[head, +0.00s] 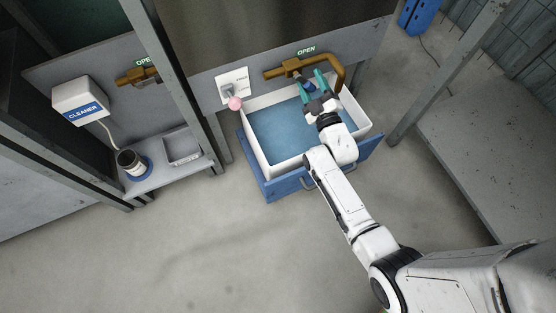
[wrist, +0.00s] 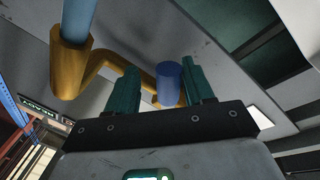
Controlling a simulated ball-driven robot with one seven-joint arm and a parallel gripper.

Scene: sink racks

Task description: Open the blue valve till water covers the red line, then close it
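The blue valve (wrist: 168,82) is a short blue cylinder on the brass pipe (wrist: 112,62). In the wrist view it shows between my two teal fingers, closer to the right one, with a clear gap to the left one. My gripper (head: 314,82) is open at the valve, and it also shows in the wrist view (wrist: 165,88). A blue stream (wrist: 80,18) comes from the brass spout (wrist: 68,70), so water is running. Blue water (head: 283,131) covers the floor of the white basin (head: 258,155). I cannot see a red line in either view.
A blue drawer-like frame (head: 274,189) holds the basin. A pink-knobbed lever (head: 235,103) on a white plate is left of it. Further left are a cleaner dispenser (head: 80,100), a second brass tap (head: 139,76) and a dark cup (head: 131,162). Metal posts stand either side.

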